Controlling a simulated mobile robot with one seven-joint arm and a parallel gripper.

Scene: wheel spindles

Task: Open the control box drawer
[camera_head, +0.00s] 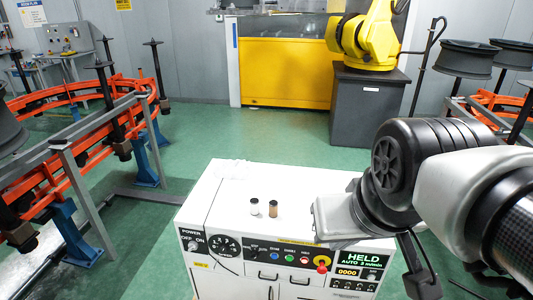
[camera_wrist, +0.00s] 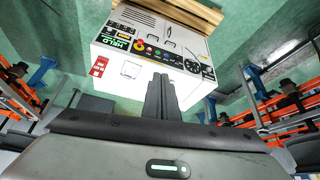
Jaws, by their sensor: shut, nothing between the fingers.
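The white control box (camera_head: 225,195) stands in the lower middle of the head view, with a panel of buttons, dials and a green HELD display along its front. Below the panel, a front with dark handles (camera_head: 268,276) shows at the picture's bottom edge; I see no gap that marks an open drawer. The box also shows upside down in the wrist view (camera_wrist: 185,85). My gripper (camera_wrist: 160,78) is shut and empty, its fingers pointing towards the box. I cannot tell if they touch it. In the head view my arm's end covers the box's right side and the fingertips are hidden.
An orange rail (camera_head: 70,165) with spindles runs at left. A yellow robot (camera_head: 365,40) stands on a dark pedestal behind. Green floor lies clear between.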

